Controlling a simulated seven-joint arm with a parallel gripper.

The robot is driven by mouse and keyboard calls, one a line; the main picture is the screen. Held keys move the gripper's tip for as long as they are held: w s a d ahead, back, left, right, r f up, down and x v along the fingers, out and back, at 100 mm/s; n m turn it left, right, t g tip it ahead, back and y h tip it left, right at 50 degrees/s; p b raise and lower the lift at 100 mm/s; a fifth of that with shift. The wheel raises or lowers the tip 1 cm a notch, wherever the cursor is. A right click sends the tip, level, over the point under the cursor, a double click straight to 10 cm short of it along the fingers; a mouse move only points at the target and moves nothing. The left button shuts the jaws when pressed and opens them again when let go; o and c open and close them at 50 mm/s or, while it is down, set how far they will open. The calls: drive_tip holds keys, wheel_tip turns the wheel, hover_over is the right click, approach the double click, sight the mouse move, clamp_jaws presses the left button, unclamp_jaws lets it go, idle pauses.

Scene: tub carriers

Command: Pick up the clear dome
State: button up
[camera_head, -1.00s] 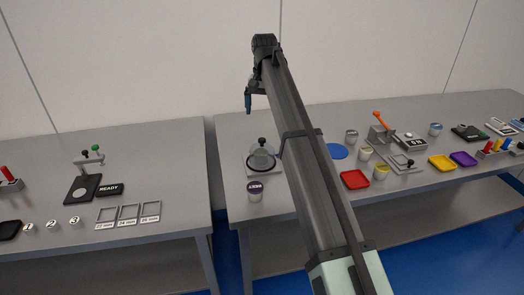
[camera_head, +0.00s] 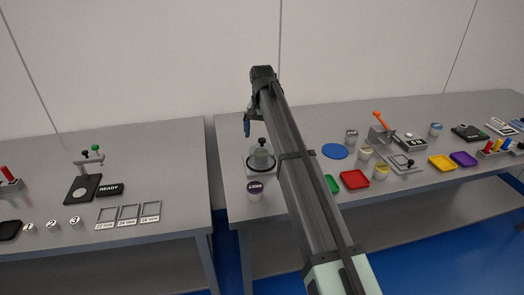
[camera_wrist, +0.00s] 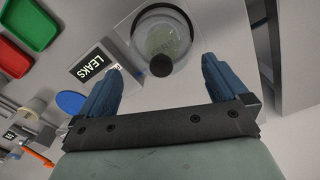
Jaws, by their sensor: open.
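The clear dome (camera_head: 261,158) stands on a pale square base at the left part of the right table, with a black knob on top. In the wrist view the dome (camera_wrist: 181,36) shows just beyond the fingertips, its dark knob between and ahead of them. My gripper (camera_head: 248,125) is open and empty, above and slightly left of the dome in the head view. In the wrist view its two blue fingers (camera_wrist: 161,80) are spread wide, apart from the knob. Something greenish with unclear lettering shows under the dome.
A LEAKS label (camera_wrist: 94,60) lies beside the base. Green and red (camera_head: 354,179) trays, a blue disc (camera_head: 335,151) and several tubs lie to the right. A gap separates the two tables.

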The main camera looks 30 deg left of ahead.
sight(262, 139)
drive_tip(key=f, duration=0.4)
drive_tip(key=shift+w+a, duration=0.15)
drive_tip(key=shift+w, duration=0.05)
drive_tip(key=shift+f, duration=0.1)
drive_tip(key=c, duration=1.4)
